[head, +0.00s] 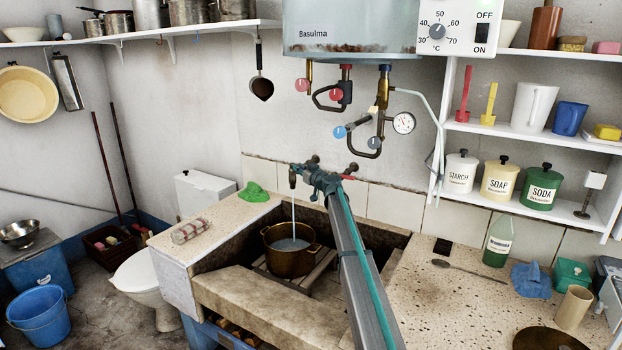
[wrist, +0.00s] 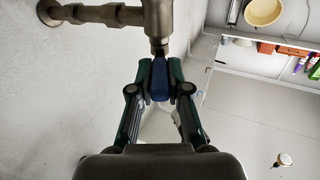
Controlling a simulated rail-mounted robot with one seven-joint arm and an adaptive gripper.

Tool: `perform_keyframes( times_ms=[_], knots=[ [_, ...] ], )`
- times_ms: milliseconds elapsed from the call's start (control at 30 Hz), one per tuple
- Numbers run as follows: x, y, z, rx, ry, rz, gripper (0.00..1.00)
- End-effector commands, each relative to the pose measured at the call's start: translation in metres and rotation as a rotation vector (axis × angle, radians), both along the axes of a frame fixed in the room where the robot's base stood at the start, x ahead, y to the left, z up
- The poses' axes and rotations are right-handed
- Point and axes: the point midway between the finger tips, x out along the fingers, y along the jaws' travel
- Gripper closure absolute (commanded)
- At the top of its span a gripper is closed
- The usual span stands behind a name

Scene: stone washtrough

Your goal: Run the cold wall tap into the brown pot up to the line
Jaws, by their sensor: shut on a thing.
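The brown pot (head: 291,262) stands upright on a slatted rack in the stone trough. A thin stream of water (head: 294,212) falls from the wall tap (head: 292,178) into it. Pale water shows inside the pot, below the rim; I cannot make out the line. My gripper (head: 318,180) is at the tap, above and to the right of the pot. In the wrist view my gripper (wrist: 160,72) is shut on the tap's blue handle (wrist: 159,82), one finger on each side, just below the metal tap body (wrist: 158,20). My arm hides part of the trough.
The stone trough's front edge (head: 270,305) lies before the pot. A red handle (head: 348,177) is just right of my gripper. The boiler (head: 350,30) with its pipes and gauge (head: 403,122) hangs above. A green cloth (head: 253,192) lies on the left ledge.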

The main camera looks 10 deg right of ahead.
Motion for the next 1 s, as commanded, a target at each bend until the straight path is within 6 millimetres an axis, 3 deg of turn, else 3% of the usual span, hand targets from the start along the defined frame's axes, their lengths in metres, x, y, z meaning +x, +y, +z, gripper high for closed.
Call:
perform_keyframes(
  times_ms=[167,467,500,633,1000],
  knots=[
    [0.001,0.020,0.002,0.001,-0.002,0.046,1.00],
    [0.001,0.021,0.004,0.000,-0.001,0.049,1.00],
    [0.001,0.021,0.004,0.000,-0.001,0.049,0.82],
    [0.000,0.021,0.003,0.000,0.000,0.050,0.61],
    [-0.002,0.020,0.001,-0.001,0.001,0.050,0.58]
  ],
)
